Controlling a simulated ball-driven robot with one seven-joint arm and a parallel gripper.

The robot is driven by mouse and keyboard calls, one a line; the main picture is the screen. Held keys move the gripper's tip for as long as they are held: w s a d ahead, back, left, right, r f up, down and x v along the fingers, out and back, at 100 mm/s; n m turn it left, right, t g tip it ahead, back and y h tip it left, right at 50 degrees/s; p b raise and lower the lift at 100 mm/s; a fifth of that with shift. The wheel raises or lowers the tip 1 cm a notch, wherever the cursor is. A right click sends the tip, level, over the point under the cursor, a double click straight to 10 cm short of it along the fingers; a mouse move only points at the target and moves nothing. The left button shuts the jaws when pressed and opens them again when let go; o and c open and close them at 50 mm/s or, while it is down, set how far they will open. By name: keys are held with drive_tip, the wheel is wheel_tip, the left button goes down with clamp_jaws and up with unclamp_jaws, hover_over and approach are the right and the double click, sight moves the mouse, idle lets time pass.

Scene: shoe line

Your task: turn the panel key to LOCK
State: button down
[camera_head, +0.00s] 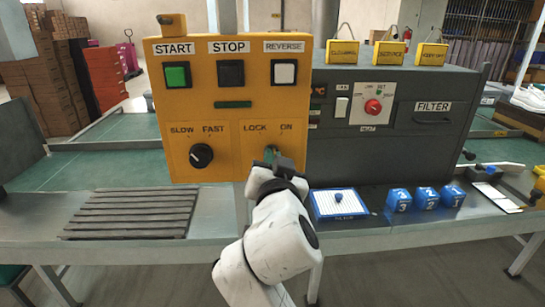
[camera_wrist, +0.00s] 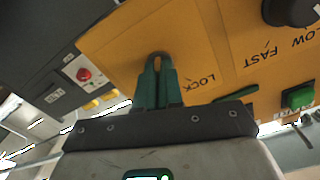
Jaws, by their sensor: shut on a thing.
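The yellow control panel (camera_head: 232,110) stands on the bench, with the LOCK and ON labels at its lower right. My gripper (camera_head: 271,154) is at the key switch just below these labels, its arm reaching up from the front. In the wrist view, which is turned over, my gripper's green fingers (camera_wrist: 157,82) are shut on the panel key at the panel face, beside the LOCK label (camera_wrist: 200,84). The fingers hide most of the key, so I cannot tell which label it points to.
A black SLOW/FAST knob (camera_head: 201,155) sits left of the key. START (camera_head: 177,75), STOP (camera_head: 231,73) and REVERSE (camera_head: 284,72) buttons are above. A grey machine (camera_head: 400,150) adjoins on the right. A blue-edged tray (camera_head: 338,204) and blue blocks (camera_head: 426,198) lie in front of it.

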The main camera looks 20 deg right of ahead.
drive_tip(key=n+p, duration=0.2)
drive_tip(key=n, duration=0.1)
drive_tip(key=n+p, duration=0.1)
drive_tip(key=n, duration=0.3)
drive_tip(key=n+p, duration=0.2)
drive_tip(key=n, duration=0.1)
drive_tip(key=shift+r+n+p, duration=0.25)
drive_tip(key=shift+n+p, duration=0.05)
drive_tip(key=shift+p, duration=0.05)
drive_tip(key=shift+n, duration=0.3)
drive_tip(key=c, duration=1.3)
unclamp_jaws()
drive_tip(key=shift+w+f, duration=0.15)
drive_tip(key=v, duration=1.1)
drive_tip(key=shift+b, duration=0.35)
